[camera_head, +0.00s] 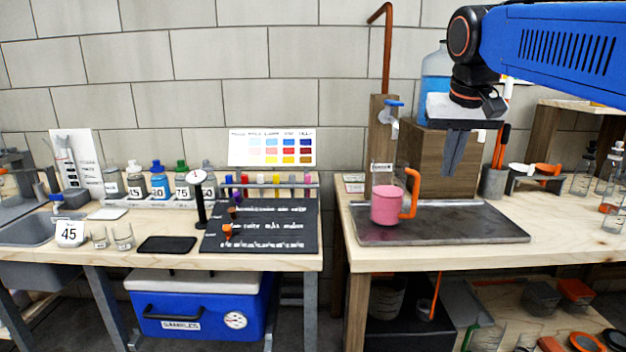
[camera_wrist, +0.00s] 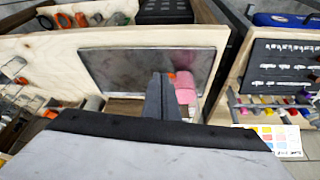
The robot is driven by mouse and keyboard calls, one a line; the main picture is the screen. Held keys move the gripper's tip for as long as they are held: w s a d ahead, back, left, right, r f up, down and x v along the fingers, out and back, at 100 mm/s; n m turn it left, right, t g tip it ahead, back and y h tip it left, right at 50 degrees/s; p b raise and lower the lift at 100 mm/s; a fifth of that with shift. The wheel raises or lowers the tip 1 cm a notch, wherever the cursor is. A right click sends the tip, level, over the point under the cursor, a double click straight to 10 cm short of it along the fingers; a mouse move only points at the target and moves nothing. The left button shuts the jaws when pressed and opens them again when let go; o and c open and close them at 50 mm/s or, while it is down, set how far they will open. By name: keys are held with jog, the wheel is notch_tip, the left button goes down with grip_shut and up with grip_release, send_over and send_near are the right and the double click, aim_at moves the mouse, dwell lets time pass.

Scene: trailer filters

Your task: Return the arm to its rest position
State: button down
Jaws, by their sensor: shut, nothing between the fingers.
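My gripper (camera_head: 455,152) hangs pointing down from my blue arm, above the dark metal tray on the right bench. Its two fingers are together with nothing between them. The fingers (camera_wrist: 163,97) also show in the wrist view, over the tray (camera_wrist: 125,62). A pink mug (camera_head: 386,205) with an orange handle stands on the tray's left part, to the left of my gripper and apart from it. In the wrist view the pink mug (camera_wrist: 186,96) is partly hidden behind the fingers.
A copper pipe and tap (camera_head: 393,104) rise to the left. A dark cup of tools (camera_head: 493,182) stands to the right. The tray's right part (camera_head: 475,222) is bare.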

jog(key=s+f+n, duration=0.1)
jog(key=s+f, duration=1)
jog(key=f, duration=0.3)
jog(key=s+d+f+n+y, duration=0.1)
jog(key=s+f, duration=1.1)
jog(key=f, duration=0.3)
jog(key=shift+t, duration=0.3)
